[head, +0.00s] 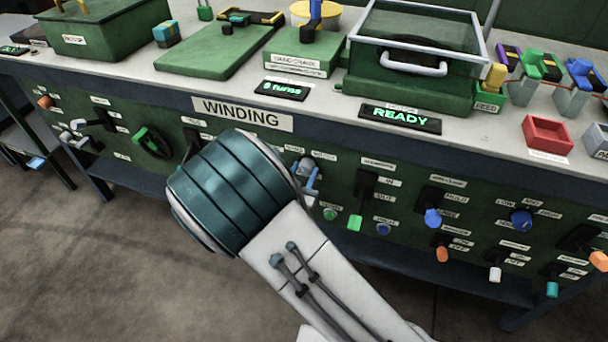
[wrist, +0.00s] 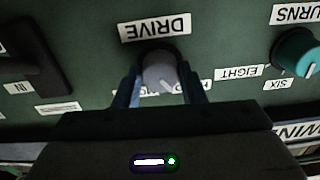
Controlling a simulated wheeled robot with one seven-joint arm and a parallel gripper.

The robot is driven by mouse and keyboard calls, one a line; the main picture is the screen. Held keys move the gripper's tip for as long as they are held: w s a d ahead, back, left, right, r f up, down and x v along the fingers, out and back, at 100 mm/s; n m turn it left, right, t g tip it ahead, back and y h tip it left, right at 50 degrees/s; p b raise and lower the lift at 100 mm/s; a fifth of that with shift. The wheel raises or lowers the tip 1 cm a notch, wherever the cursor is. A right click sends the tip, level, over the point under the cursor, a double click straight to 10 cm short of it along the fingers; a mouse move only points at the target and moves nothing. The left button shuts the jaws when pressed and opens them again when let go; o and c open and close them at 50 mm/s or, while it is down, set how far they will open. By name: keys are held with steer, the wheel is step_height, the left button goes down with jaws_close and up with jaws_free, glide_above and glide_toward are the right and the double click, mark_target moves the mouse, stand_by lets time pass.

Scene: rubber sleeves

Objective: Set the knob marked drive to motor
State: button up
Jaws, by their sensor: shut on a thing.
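The grey knob (wrist: 160,72) sits under the DRIVE label (wrist: 155,27) on the green panel; the wrist view shows it upside down. My gripper (wrist: 160,82) is shut on this knob, one blue finger on each side. In the head view my gripper (head: 309,178) is at the panel, just past my wrist.
A teal TURNS knob (wrist: 297,52) is to the right in the wrist view, and a dark switch (wrist: 40,60) to the left. In the head view, a green lever (head: 355,215) and several other controls are right of my gripper. The READY display (head: 400,117) is on the bench above.

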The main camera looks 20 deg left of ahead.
steer(key=m+b, duration=0.3)
steer(key=shift+f, duration=0.3)
steer(key=m+b, duration=0.4)
steer(key=b, duration=0.2)
steer(key=shift+m, duration=0.3)
steer(key=m+b, duration=0.4)
steer(key=b, duration=0.1)
steer(key=m+b, duration=0.1)
steer(key=b, duration=0.1)
steer(key=shift+r+m+b, duration=0.2)
steer(key=shift+m+b, duration=0.1)
steer(key=shift+b, duration=0.1)
steer(key=shift+r, duration=0.1)
steer(key=o, duration=1)
steer(key=s+a+p, duration=0.1)
steer(key=s+p, duration=0.2)
steer(key=s, duration=1)
steer(key=shift+s, duration=0.4)
